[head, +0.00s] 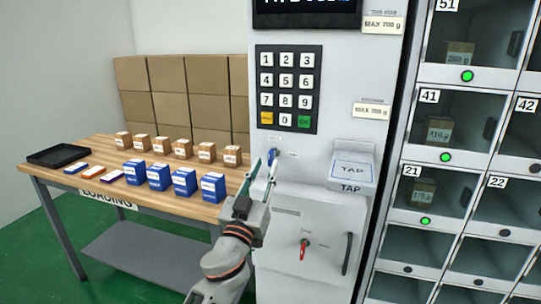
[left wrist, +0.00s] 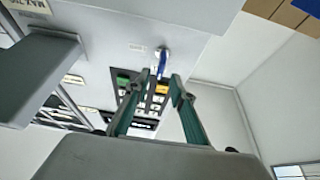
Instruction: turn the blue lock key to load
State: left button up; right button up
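The blue lock key (head: 272,156) sits in the white machine's front panel, below the keypad (head: 288,88), with small labels above it and to its right. It also shows in the left wrist view (left wrist: 162,58), just beyond the gap between the fingertips. My left gripper (head: 263,166) is close in front of the key, its two fingers spread and empty; it shows in the left wrist view (left wrist: 160,78) too. I cannot tell whether a fingertip touches the key. The labels are too small to read. My right gripper is out of view.
A grey TAP reader box (head: 351,172) juts out right of the key. A red rotary handle (head: 304,250) is lower on the panel. Lockers with lit green buttons stand at the right. The wooden loading table (head: 108,150) with several small boxes is at the left.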

aim_at(269, 159)
pick_arm(q)
jog(key=x, duration=0.4)
jog(key=shift+w+d+b, duration=0.1)
jog(key=shift+w+b, duration=0.25)
jog(key=shift+w, duration=0.05)
jog(key=shift+w+d+r, duration=0.15)
jog(key=shift+w+r, duration=0.15)
jog(key=shift+w, duration=0.15)
grip_shut()
